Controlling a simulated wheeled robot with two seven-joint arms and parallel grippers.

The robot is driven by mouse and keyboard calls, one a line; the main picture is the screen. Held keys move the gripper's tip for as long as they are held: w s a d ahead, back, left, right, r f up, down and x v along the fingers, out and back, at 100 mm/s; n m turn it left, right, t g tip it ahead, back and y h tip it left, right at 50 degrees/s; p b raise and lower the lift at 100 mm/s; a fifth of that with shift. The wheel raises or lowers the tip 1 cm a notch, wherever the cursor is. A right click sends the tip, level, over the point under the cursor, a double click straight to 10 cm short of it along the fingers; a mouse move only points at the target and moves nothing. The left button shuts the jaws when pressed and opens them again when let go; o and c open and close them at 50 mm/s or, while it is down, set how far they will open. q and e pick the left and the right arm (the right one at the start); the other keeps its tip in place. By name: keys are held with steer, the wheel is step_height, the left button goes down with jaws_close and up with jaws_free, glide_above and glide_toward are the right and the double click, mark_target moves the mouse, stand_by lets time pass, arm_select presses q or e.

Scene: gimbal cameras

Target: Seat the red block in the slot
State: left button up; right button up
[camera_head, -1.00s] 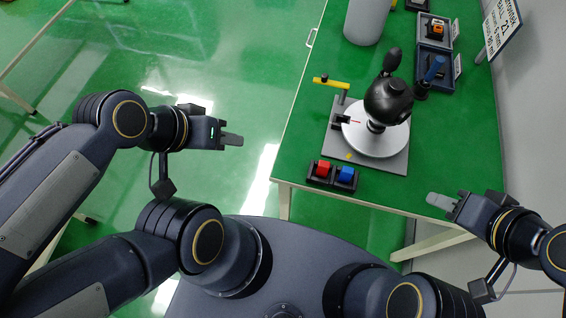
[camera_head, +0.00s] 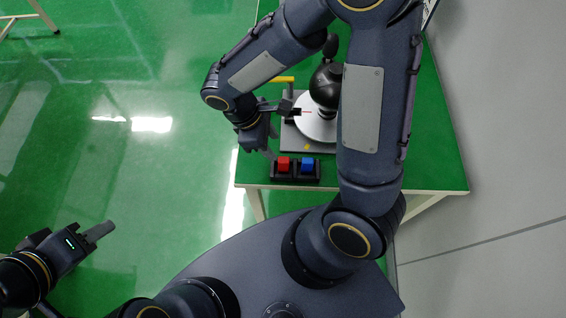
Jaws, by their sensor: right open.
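The red block (camera_head: 283,163) sits in the left pocket of a dark holder (camera_head: 295,178) near the table's front edge. A blue block (camera_head: 307,165) sits in the pocket to its right. My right gripper (camera_head: 270,155) is open, just above and left of the red block, and is not holding it. Beyond it, a white round disc (camera_head: 311,127) on a grey plate (camera_head: 296,145) bears a black device (camera_head: 325,86). Which part is the slot I cannot tell. My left gripper (camera_head: 102,231) is off to the left over the floor; its finger gap does not show.
The green table (camera_head: 437,165) is bare to the right of the plate. A yellow bar (camera_head: 283,79) on a post stands at the plate's back left. My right arm hides much of the table's back.

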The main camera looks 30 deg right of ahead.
mark_target(284, 160)
steer(key=x, duration=0.4)
steer(key=s+x, duration=0.1)
steer(key=x, duration=0.2)
steer(key=shift+p, duration=0.4)
steer(key=shift+d+f, duration=0.15)
steer(key=shift+f, duration=0.4)
jaws_close()
steer(key=shift+r, duration=0.1)
